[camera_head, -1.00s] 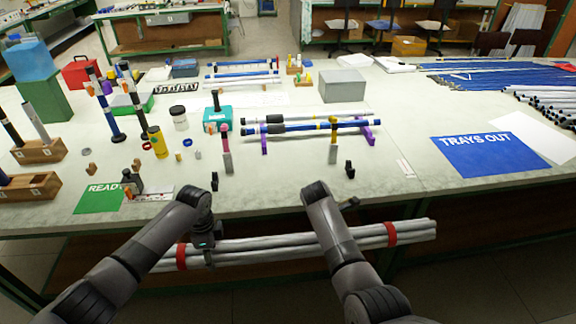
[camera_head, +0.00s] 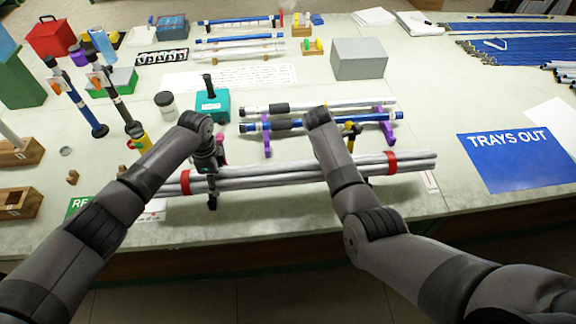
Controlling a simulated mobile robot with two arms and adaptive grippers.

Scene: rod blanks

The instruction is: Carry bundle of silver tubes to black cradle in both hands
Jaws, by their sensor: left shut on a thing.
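The bundle of silver tubes (camera_head: 270,177) is tied with a red band near each end and lies nearly level across the front of the worktable. My left gripper (camera_head: 211,190) is shut on the bundle just inside its left band. I cannot make out a black cradle clearly; the bundle and my arms cover part of the table front.
Behind the bundle, purple supports (camera_head: 387,128) carry a blue tube and a silver tube. A teal box (camera_head: 212,105) stands to their left and a grey box (camera_head: 359,60) behind. A blue TRAYS OUT mat (camera_head: 512,160) lies at right. Black-and-blue upright rods stand at left.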

